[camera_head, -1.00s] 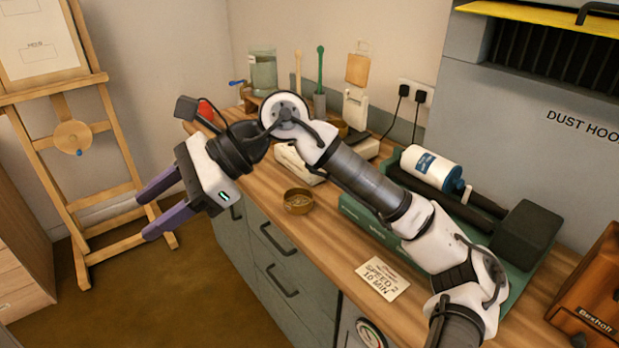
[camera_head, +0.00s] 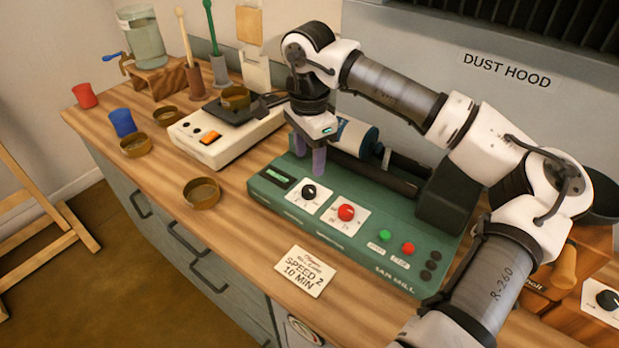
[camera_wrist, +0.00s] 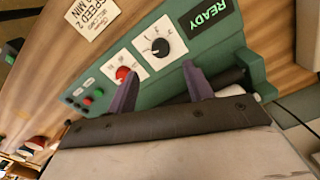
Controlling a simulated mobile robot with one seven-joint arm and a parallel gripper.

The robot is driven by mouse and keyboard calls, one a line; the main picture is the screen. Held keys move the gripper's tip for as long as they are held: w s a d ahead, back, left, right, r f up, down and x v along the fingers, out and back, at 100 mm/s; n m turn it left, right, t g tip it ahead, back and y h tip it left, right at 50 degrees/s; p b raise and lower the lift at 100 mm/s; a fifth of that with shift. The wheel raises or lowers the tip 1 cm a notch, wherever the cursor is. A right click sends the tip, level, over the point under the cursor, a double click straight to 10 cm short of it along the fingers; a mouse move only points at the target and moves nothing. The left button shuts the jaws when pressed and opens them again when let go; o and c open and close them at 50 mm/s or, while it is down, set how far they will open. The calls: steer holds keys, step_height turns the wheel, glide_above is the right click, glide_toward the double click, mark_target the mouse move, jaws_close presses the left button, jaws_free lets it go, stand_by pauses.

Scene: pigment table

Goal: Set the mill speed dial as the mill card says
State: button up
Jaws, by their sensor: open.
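The green jar mill (camera_head: 375,245) stands on the bench with a black dial (camera_head: 310,192) and a red dial (camera_head: 346,212), each on a white plate. The dial labels are too small to read. In the wrist view, the black dial (camera_wrist: 160,46) and red dial (camera_wrist: 123,73) lie beyond my fingertips, near a display (camera_wrist: 209,15) reading READY. The mill card (camera_head: 305,271) lies flat before the mill and reads SPEED 2, 10 MIN. My gripper (camera_head: 309,168) is open and empty, pointing down above the mill just behind the black dial, apart from it.
A white and blue jar (camera_head: 357,137) lies on the mill behind my gripper. Green (camera_head: 384,236) and red (camera_head: 407,249) buttons sit right of the dials. A scale (camera_head: 225,140), brass bowls and red and blue cups stand left. The bench around the card is mostly clear.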

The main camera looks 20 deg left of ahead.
mark_target(309, 189)
step_height(309, 189, down, 9)
steer(key=shift+r+p, duration=0.2)
steer(key=shift+p, duration=0.85)
steer(key=c, duration=0.9)
steer(key=shift+c, duration=0.3)
